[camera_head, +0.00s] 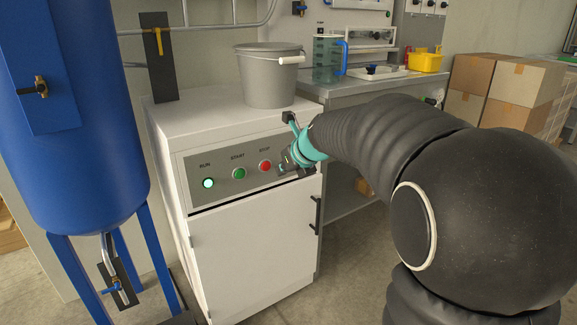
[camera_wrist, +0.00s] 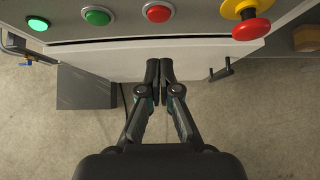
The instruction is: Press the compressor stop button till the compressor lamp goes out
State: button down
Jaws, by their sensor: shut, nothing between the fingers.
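The compressor cabinet (camera_head: 255,253) is white with a grey control panel (camera_head: 225,190). The compressor lamp (camera_head: 208,183), labelled RUN, glows pale green; it is also lit in the wrist view (camera_wrist: 37,24). The green START button (camera_head: 239,173) is beside it. The red STOP button (camera_head: 265,166) is right of START and shows in the wrist view (camera_wrist: 158,12). My gripper (camera_head: 284,166) is close to the right of the STOP button in the head view. In the wrist view my gripper (camera_wrist: 160,64) is shut and empty, pointing at the panel below the STOP button, apart from it.
A red mushroom button on a yellow base (camera_wrist: 250,27) sits right of STOP; my gripper hides it in the head view. A grey bucket (camera_head: 268,82) stands on the cabinet. A blue tank (camera_head: 75,110) is at left, a workbench (camera_head: 345,90) at right.

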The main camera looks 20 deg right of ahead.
aim_at(267, 164)
jog(key=shift+w+a+f, duration=0.3)
jog(key=shift+w+f, duration=0.05)
jog(key=shift+w, duration=0.6)
jog(key=shift+w+a+f, duration=0.3)
jog(key=shift+w+a, duration=0.05)
jog(key=shift+w, duration=0.65)
jog(key=shift+w+a+f, duration=0.3)
jog(key=shift+w+f, duration=0.05)
jog(key=shift+w, duration=0.6)
jog(key=p, duration=0.1)
jog(key=w+p, duration=0.1)
jog(key=shift+w+a+r+p, duration=0.2)
jog(key=shift+r+p, duration=0.1)
jog(key=shift+r, duration=0.05)
jog(key=shift+a, duration=0.1)
